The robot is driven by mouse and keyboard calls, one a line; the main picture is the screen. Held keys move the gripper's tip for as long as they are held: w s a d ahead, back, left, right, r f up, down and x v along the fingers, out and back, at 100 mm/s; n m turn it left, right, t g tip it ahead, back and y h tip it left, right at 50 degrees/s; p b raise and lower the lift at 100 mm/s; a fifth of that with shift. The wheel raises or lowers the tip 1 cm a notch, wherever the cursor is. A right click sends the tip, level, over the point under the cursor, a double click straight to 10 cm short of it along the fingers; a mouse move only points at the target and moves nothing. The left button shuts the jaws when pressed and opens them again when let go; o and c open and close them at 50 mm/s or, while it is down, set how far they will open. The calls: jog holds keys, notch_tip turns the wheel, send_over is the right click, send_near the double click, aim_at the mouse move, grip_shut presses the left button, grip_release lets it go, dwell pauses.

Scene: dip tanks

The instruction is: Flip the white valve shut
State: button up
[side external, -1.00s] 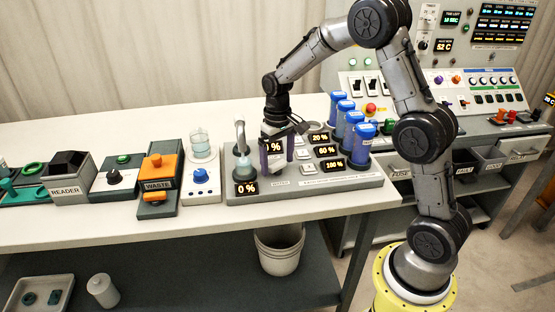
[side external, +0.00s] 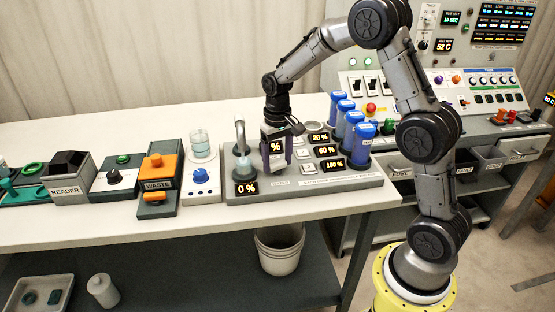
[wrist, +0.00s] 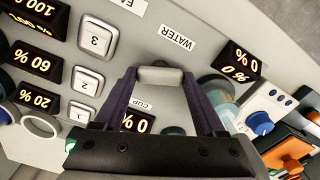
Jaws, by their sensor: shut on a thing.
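The white valve shows in the wrist view as a short, pale, rounded lever (wrist: 160,76) lying across between my fingertips, near the WATER label (wrist: 177,37). My gripper (wrist: 160,82) is shut on it, one dark purple finger at each end. In the side external view my gripper (side external: 277,164) points down at the left part of the grey dosing panel (side external: 335,183).
A curved tap (side external: 240,134) stands just left of my gripper, above a 0 % display (side external: 246,188). Numbered buttons (wrist: 97,41) and percentage displays lie to the right, with several blue-capped cylinders (side external: 362,140) behind. An orange WASTE unit (side external: 158,170) stands further left.

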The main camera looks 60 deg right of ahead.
aim_at(278, 163)
jog(key=shift+r+m, duration=0.1)
jog(key=shift+m, duration=2.1)
jog(key=o, duration=1.3)
notch_tip(278, 163, up, 14)
jog(key=shift+f, duration=0.1)
